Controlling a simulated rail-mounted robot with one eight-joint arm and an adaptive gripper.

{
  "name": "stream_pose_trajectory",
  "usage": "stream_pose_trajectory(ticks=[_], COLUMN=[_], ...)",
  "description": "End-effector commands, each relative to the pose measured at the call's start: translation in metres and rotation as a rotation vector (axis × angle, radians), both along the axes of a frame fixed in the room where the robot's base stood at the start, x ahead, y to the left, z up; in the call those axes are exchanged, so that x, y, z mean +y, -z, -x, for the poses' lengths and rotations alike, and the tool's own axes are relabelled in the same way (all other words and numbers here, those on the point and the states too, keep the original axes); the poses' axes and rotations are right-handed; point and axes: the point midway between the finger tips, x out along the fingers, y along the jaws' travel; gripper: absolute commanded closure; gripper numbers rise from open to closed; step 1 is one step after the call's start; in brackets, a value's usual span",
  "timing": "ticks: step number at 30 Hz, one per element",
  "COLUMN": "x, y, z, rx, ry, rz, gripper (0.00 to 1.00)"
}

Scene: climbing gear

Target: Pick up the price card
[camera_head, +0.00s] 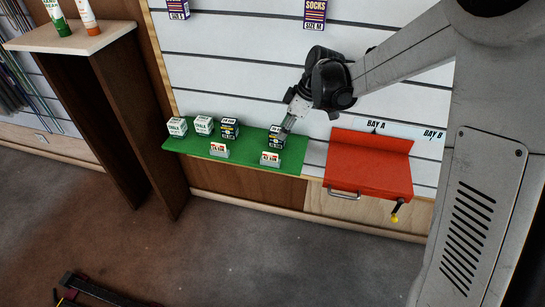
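Two small price cards with red and white print stand in grey holders along the front of a green shelf (240,165). One price card (219,149) is left of the shelf's middle. The other price card (270,157) is further right. My gripper (287,126) points down over the right part of the shelf, above and behind the right card. Its tip is beside the top of a dark box (276,138); I cannot tell whether they touch. The fingers are too small and dark to tell whether they are open.
White chalk boxes (177,127) and another dark box (229,129) stand on the shelf's left half. A red bin (370,175) with a handle is to the right. A wooden stand (75,38) holding tubes is at the left. The floor in front is mostly clear.

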Motion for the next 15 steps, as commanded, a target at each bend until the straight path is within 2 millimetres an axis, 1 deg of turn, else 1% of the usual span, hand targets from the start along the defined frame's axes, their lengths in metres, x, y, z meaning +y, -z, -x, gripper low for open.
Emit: stream_pose_trajectory(ticks=[1,9,12,15], x=[0.003,0.02,0.025,0.027], y=[0.008,0.053,0.064,0.071], z=[-0.001,-0.006,-0.007,-0.008], rx=[0.0,0.0,-0.001,0.0], ry=[-0.001,0.0,0.001,0.002], rz=[0.0,0.0,0.0,0.0], gripper=[0.69,0.69,0.69,0.69])
